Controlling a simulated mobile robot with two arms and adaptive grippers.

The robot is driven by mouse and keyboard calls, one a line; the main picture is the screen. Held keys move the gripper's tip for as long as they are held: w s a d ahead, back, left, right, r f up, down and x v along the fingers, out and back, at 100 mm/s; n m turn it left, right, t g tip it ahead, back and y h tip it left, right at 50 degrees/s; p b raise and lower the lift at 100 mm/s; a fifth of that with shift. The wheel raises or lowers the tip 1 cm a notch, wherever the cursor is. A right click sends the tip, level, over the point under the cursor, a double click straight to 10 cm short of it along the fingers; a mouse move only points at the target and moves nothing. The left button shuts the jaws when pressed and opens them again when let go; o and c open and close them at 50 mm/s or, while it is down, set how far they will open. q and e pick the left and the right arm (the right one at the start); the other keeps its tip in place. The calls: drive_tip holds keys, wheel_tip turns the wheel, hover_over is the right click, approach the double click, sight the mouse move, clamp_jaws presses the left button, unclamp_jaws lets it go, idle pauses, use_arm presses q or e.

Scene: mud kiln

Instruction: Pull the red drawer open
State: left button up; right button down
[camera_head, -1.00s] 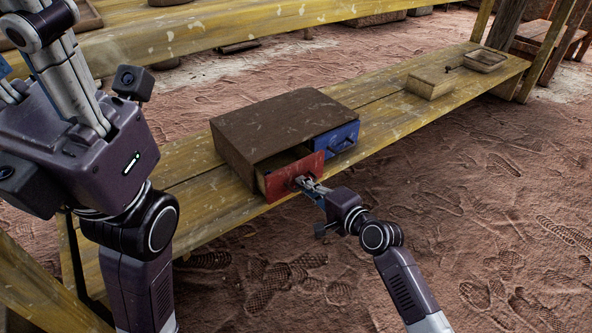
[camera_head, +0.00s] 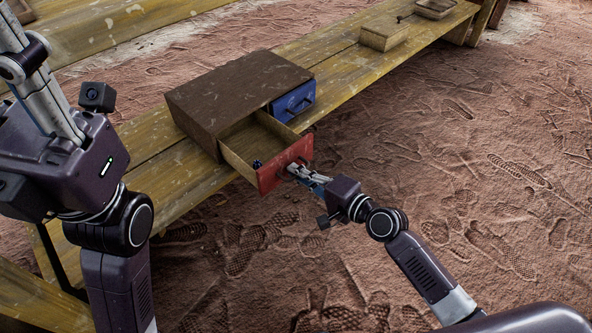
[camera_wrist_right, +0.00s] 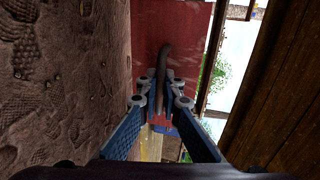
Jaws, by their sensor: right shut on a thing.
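The red drawer (camera_head: 285,166) stands well out of the brown wooden box (camera_head: 240,93), and its inside shows. A small dark blue thing (camera_head: 257,163) lies in it near the front. My right gripper (camera_head: 291,171) is at the front of the red drawer, shut on its handle. The right wrist view shows the dark curved handle (camera_wrist_right: 163,65) between the fingers (camera_wrist_right: 164,98), against the red drawer front (camera_wrist_right: 178,30). My left arm is at the left of the head view, but its fingers are not in view.
The box stands on a long yellow wooden bench (camera_head: 345,62). A small wooden box (camera_head: 384,37) and a tray (camera_head: 436,9) stand farther along it. The sandy ground right of the bench is open.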

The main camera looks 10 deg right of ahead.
drive_tip(key=c, duration=2.1)
unclamp_jaws()
drive_tip(key=v, duration=1.2)
drive_tip(key=shift+s, duration=0.1)
